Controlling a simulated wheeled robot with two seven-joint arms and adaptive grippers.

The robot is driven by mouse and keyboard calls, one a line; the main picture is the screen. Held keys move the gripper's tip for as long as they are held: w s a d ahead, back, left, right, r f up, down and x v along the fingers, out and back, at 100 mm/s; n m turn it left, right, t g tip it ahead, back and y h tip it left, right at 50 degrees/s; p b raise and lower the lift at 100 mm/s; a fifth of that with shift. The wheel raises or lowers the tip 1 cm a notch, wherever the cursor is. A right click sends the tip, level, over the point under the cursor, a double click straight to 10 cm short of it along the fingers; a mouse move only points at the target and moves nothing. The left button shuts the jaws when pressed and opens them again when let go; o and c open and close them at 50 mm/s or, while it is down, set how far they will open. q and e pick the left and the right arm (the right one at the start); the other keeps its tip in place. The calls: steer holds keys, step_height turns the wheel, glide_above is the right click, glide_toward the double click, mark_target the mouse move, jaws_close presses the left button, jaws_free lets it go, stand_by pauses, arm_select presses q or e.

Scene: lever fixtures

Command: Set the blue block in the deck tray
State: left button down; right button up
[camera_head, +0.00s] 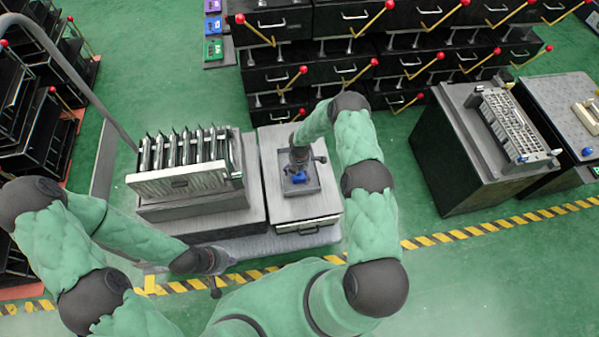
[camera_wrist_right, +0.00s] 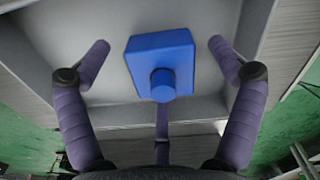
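The blue block (camera_wrist_right: 160,58), with a round blue knob on it, lies in the grey deck tray (camera_wrist_right: 110,113) in the right wrist view. In the head view the blue block (camera_head: 299,178) shows just below my right gripper (camera_head: 301,165), inside the tray (camera_head: 311,188). My right gripper (camera_wrist_right: 160,55) is open, with one finger on each side of the block and a gap to both. My left gripper (camera_head: 213,278) hangs near the yellow and black floor stripe, away from the tray; its fingers are too small to read.
A slotted rack (camera_head: 185,165) stands left of the tray on the same cart. Black drawer units with red-knobbed levers (camera_head: 350,70) line the back. A dark cabinet (camera_head: 460,150) stands at the right. Green floor (camera_head: 400,160) lies between.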

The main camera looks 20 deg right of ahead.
steer(key=shift+r, duration=0.2)
step_height(320, 180, up, 12)
steer(key=p, duration=0.5)
steer(key=s+a+m+y, duration=0.4)
steer(key=s+a+m, duration=0.7)
steer(key=s+a, duration=0.3)
steer(key=s+a+r+m, duration=0.1)
steer(key=s+r+m, duration=0.1)
steer(key=s+m, duration=0.3)
steer(key=s+a+r+m, duration=0.1)
steer(key=s+r+m, duration=0.1)
steer(key=s+m, duration=0.4)
steer(key=shift+s+a+r, duration=0.35)
steer(key=shift+s+a, duration=0.05)
steer(key=shift+s, duration=0.15)
steer(key=shift+f, duration=0.1)
